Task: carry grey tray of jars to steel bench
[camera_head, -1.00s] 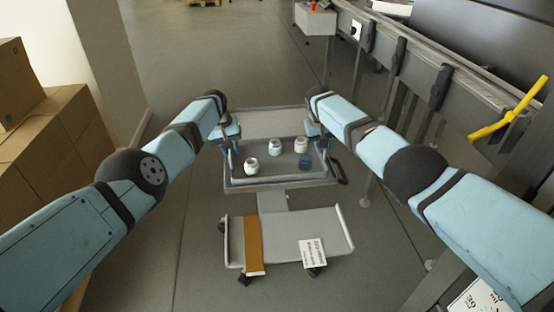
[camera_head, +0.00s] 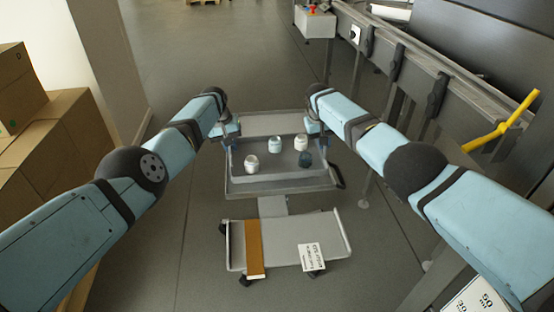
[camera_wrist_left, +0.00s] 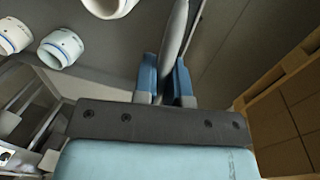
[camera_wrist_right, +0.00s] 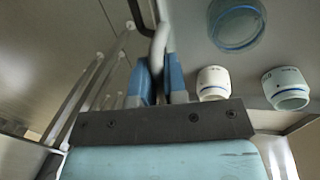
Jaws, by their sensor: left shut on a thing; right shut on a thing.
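The grey tray (camera_head: 238,178) is held level between my two grippers over the trolley in the head view. It carries several jars: white-lidded jars (camera_head: 251,162) (camera_head: 275,144) (camera_head: 301,143) and a dark bluish clear one (camera_head: 305,158). All stand upright. My left gripper (camera_head: 229,138) is shut on the tray's left rim, with its blue fingers (camera_wrist_left: 167,82) either side of it. My right gripper (camera_head: 315,132) is shut on the right rim, also seen in the right wrist view (camera_wrist_right: 160,82). Whether the tray touches the trolley's top is hidden. The steel bench cannot be made out for certain.
The trolley's lower shelf (camera_head: 287,228) bears a brown strip (camera_head: 254,249) and a white card (camera_head: 311,257). A grey conveyor-like frame (camera_head: 420,65) with a yellow handle (camera_head: 505,122) runs along the right. Cardboard boxes (camera_head: 55,135) stand left.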

